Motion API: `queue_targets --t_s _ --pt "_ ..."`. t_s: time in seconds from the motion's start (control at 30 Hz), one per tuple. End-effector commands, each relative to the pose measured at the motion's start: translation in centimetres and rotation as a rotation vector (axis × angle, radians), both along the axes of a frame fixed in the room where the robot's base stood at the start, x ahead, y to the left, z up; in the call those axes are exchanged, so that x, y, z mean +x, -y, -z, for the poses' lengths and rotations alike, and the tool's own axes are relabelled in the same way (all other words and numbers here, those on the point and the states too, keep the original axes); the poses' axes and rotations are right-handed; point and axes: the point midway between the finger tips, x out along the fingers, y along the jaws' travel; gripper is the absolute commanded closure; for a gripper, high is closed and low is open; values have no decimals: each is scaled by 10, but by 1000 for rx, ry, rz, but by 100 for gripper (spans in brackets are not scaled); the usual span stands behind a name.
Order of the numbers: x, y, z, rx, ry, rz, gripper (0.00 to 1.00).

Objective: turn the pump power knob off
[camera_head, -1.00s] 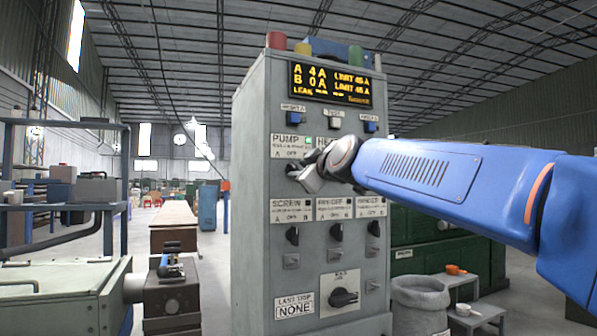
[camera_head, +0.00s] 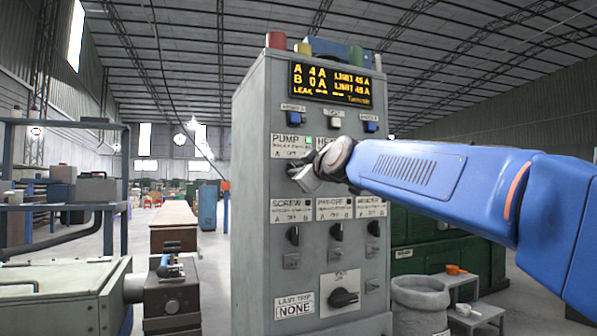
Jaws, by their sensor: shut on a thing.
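The grey control cabinet (camera_head: 253,210) stands upright in the middle of the view. Its upper left plate is labelled PUMP (camera_head: 285,141), with a green light (camera_head: 309,140) beside the label. My gripper (camera_head: 297,171) is at the pump knob just under that plate and is shut on it. The jaws and wrist hide most of the knob, so its pointer cannot be read. My blue arm reaches in from the right and covers the plates beside the pump. The display (camera_head: 330,83) reads A 4A, B 0A.
Below are the screw knob (camera_head: 293,236) and two more black knobs in the same row. A larger black knob (camera_head: 343,297) sits lower on the cabinet. A grey bin (camera_head: 420,300) and small step stool (camera_head: 480,316) stand at right. Machinery (camera_head: 60,290) stands at left.

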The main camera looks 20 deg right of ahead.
Motion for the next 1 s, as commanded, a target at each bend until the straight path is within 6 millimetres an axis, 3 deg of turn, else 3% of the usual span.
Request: queue_targets --t_s 1.0 --pt "0 -1 1 673 -105 0 100"
